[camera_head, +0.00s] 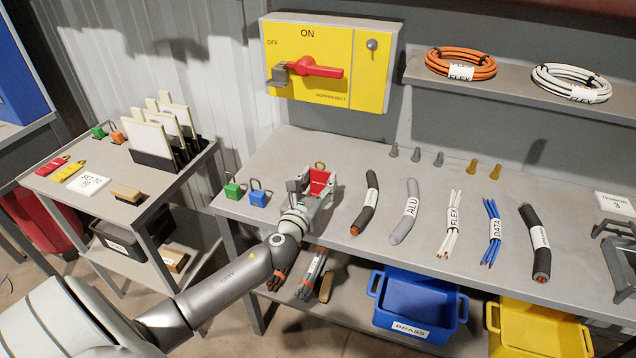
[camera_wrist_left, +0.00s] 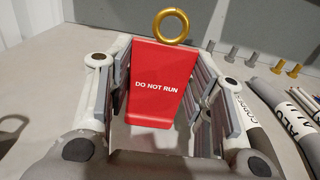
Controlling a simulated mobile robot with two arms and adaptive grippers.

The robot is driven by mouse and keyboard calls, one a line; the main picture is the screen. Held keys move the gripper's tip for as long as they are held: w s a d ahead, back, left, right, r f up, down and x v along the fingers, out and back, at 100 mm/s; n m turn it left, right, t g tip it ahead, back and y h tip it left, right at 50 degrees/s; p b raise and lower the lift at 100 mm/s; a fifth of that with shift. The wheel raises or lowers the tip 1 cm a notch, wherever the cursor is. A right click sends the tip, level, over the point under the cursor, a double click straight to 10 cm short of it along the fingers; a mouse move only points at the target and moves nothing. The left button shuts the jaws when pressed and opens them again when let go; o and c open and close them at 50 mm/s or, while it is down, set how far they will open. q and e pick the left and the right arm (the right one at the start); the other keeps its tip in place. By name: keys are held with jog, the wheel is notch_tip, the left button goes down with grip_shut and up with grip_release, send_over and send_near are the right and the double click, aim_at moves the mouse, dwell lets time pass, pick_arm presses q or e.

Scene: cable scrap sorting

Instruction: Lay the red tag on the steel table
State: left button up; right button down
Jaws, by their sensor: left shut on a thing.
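The red tag (camera_head: 319,183) reads "DO NOT RUN" in the left wrist view (camera_wrist_left: 165,85) and has a gold ring at its top. My left gripper (camera_head: 312,190) is shut on it; the jaws also show on both sides of the tag in the wrist view (camera_wrist_left: 160,110). The tag is face-on to the wrist camera, its ring away from the palm. It is over the back left part of the long grey table (camera_head: 330,240); I cannot tell whether it touches the top. A smaller grey side table (camera_head: 100,195) stands at the left. My right gripper is not in view.
Green (camera_head: 232,190) and blue (camera_head: 257,198) padlocks stand left of the gripper. A dark cable piece (camera_head: 366,205) lies close on its right, with several more beyond. The yellow switch panel (camera_head: 330,62) is behind.

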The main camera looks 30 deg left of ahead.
pick_arm(q)
jog(key=shift+f, duration=0.2)
jog(key=o, duration=0.8)
jog(key=shift+r, duration=0.2)
jog(key=b+v, duration=0.1)
jog(key=v, duration=1.1)
jog(key=shift+d+r, duration=0.1)
